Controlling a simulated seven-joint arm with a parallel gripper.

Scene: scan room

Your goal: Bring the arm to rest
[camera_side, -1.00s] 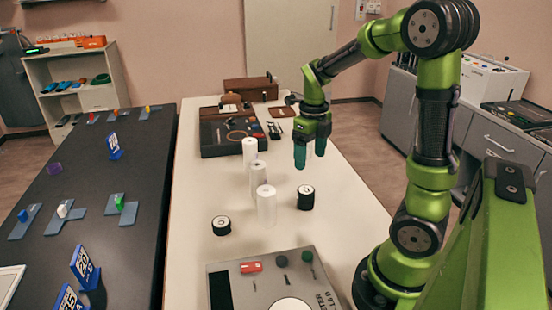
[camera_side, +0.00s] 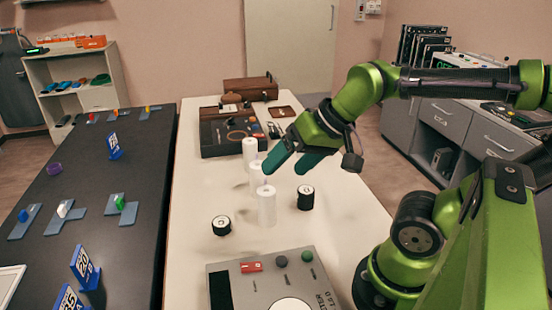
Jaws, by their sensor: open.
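My gripper (camera_side: 292,164) hangs over the white table (camera_side: 330,222), tilted down and to the left. Its two teal fingers are apart and nothing shows between them. In the picture the fingertips overlap the area just right of the white cylinders, above the table; their exact height is hard to tell. My green arm is bent, its upper part stretching out to the right edge of the picture.
White cylinders (camera_side: 266,207) stand mid-table, with two black-sided rolls (camera_side: 221,225), (camera_side: 305,197) beside them. A dark table (camera_side: 130,215) with blue number signs (camera_side: 85,266) stands left.

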